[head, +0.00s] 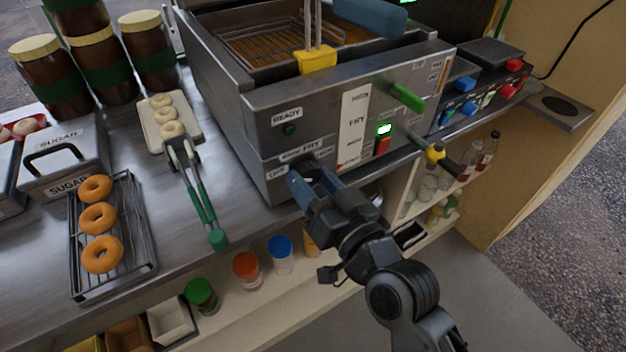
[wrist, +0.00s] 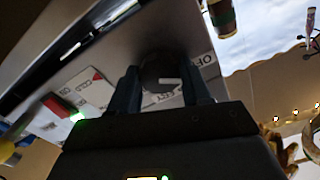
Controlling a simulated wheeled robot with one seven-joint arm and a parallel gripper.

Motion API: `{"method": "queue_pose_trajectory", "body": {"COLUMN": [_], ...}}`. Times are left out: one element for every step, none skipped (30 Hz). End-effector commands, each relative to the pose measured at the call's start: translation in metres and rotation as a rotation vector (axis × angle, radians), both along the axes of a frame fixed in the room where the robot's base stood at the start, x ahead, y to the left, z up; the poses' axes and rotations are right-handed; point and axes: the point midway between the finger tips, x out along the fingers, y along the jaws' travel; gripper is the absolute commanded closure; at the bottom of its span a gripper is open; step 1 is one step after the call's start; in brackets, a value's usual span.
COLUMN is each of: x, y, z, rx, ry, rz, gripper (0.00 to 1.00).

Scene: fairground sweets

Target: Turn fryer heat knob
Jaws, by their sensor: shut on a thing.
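The fryer (head: 240,90) is a grey metal box on the counter, with its front panel facing my arm. Its heat knob is dark and round; it shows in the wrist view (wrist: 163,72) with a pale pointer line, between my two fingers. Labels with FRY and OFF lie around it. My gripper (head: 302,180) is at the lower left of the fryer panel, and its fingers are shut on the knob. In the head view the gripper mostly hides the knob. The gripper also shows in the wrist view (wrist: 160,90).
A green lever (head: 407,97) and a yellow-collared valve handle (head: 435,155) stick out from the panel to the right. Tongs (head: 200,190) and a doughnut rack (head: 135,270) lie on the counter to the left. Lidded jars (head: 245,268) stand on the shelf below.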

Motion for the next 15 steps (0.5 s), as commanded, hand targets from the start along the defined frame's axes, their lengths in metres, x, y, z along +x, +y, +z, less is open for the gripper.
{"method": "queue_pose_trajectory", "body": {"x": [0.0008,0.0008,0.0008,0.0008,0.0007,0.0008,0.0006,0.0007,0.0006,0.0005,0.0007,0.0004,0.0006,0.0005,0.0002], "y": [-0.0015,-0.0015,-0.0015,-0.0016,-0.0014,-0.0017,-0.0013,-0.0016,-0.0012,-0.0012,-0.0015,-0.0009,-0.0014,-0.0013,-0.0007], "z": [0.0003,0.0005,0.0007,0.0008,0.0008,0.0009,0.0010,0.0011,0.0012,0.0012,0.0012,0.0012,0.0012,0.0012,0.0011], "rx": [0.029,0.049,0.078,0.100,0.121,0.150,0.171,0.193,0.220,0.241,0.261,0.287,0.307,0.325,0.349], "ry": [0.019,0.032,0.051,0.066,0.081,0.100,0.115,0.129,0.149,0.163,0.176,0.194,0.207,0.220,0.236], "rz": [-0.003,-0.003,-0.003,-0.003,-0.003,-0.003,-0.003,-0.003,-0.003,-0.003,-0.003,-0.002,-0.003,-0.003,-0.002], "gripper": [0.82,0.82,0.82,0.82,0.82,0.82,0.82,0.82,0.82,0.82,0.82,0.82,0.82,0.82,0.82]}}
